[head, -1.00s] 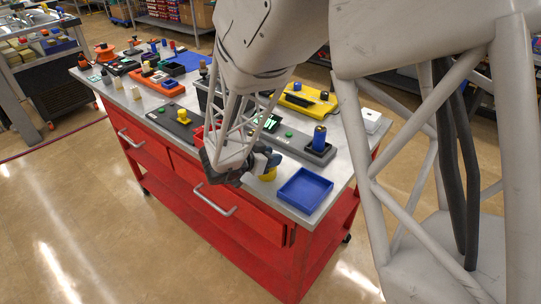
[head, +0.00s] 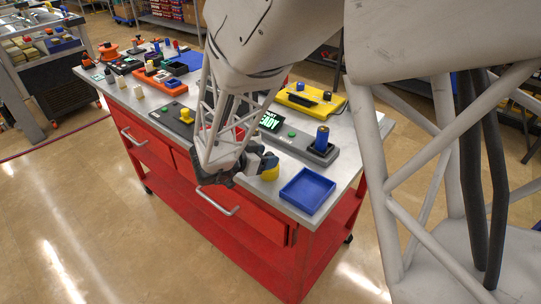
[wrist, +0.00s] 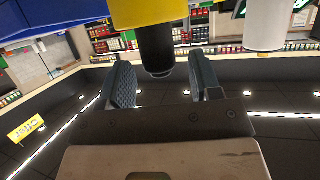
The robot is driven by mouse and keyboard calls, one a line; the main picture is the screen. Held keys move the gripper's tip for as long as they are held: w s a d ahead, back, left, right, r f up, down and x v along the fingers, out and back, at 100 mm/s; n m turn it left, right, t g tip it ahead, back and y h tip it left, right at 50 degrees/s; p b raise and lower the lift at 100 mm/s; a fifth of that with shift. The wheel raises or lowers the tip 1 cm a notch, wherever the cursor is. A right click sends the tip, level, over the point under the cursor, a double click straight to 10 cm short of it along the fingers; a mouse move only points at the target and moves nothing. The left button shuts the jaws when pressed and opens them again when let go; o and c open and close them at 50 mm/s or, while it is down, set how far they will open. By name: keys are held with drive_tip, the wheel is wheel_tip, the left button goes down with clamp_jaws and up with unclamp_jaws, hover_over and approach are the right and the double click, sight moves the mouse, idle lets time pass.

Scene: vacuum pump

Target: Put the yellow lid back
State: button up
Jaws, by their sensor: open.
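The yellow lid (head: 269,173) shows at the table's front edge, left of the blue tray (head: 307,190) and partly hidden by my gripper (head: 262,164). In the wrist view, a yellow part (wrist: 150,12) with a black cylindrical end (wrist: 156,52) fills the top middle. The black end lies between the open fingers of my gripper (wrist: 162,78), with a gap visible on both sides.
A black base with a yellow knob (head: 186,116) stands to the left on the table, and a yellow device (head: 312,101) stands behind the grey station. Several other devices crowd the table's far left. The blue tray is empty. The floor in front is clear.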

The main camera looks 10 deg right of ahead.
drive_tip(key=v, duration=0.8)
drive_tip(key=shift+s+a+r, duration=0.15)
drive_tip(key=shift+s+a, duration=0.05)
drive_tip(key=shift+w, duration=0.1)
idle(0.6)
drive_tip(key=w+d+r+n+t+y, duration=0.3)
drive_tip(key=w+r+t+y, duration=0.15)
drive_tip(key=r+y, duration=0.25)
drive_tip(key=s+d+r+n+y, duration=0.2)
drive_tip(key=s+r+n+y, duration=0.15)
drive_tip(key=r+y, duration=0.25)
drive_tip(key=s+d+n+g, duration=0.1)
drive_tip(key=s+d+g, duration=0.2)
drive_tip(key=s+d, duration=0.2)
drive_tip(key=s+d+n+g+h, duration=0.1)
drive_tip(key=s+d, duration=0.4)
drive_tip(key=s, duration=0.7)
drive_tip(key=s+d+f+n+g, duration=0.1)
drive_tip(key=s+d+n+g, duration=0.2)
drive_tip(key=s+d+g, duration=0.2)
drive_tip(key=s, duration=0.3)
drive_tip(key=shift+s+h, duration=0.3)
drive_tip(key=shift+s, duration=0.05)
